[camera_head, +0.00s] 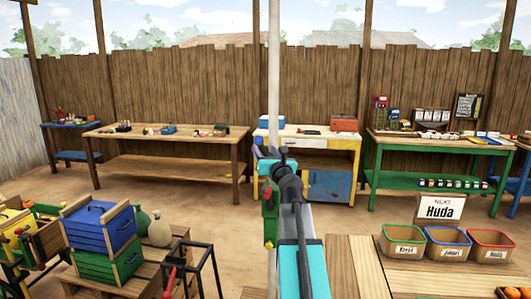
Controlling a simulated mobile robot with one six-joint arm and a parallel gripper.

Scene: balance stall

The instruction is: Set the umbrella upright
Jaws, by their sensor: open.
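A pale, straight pole (274,75) stands close to vertical in the middle of the view and runs out of the top edge. It may be the umbrella's pole, but no canopy shows, so I cannot tell for sure. My gripper (271,154) is at the middle of the view, at the end of my arm. Its dark jaws are open and lie in line with the pole. I cannot tell whether they are around it or touching it. The pole's lower part is partly hidden by my arm and by a green and red part (269,207).
A wooden bench (165,135), a yellow-framed bench (305,132) and a green bench (440,142) stand along the back fence. Blue and green crates (98,228) stand front left. Labelled bins (447,244) stand front right. Bare ground lies between.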

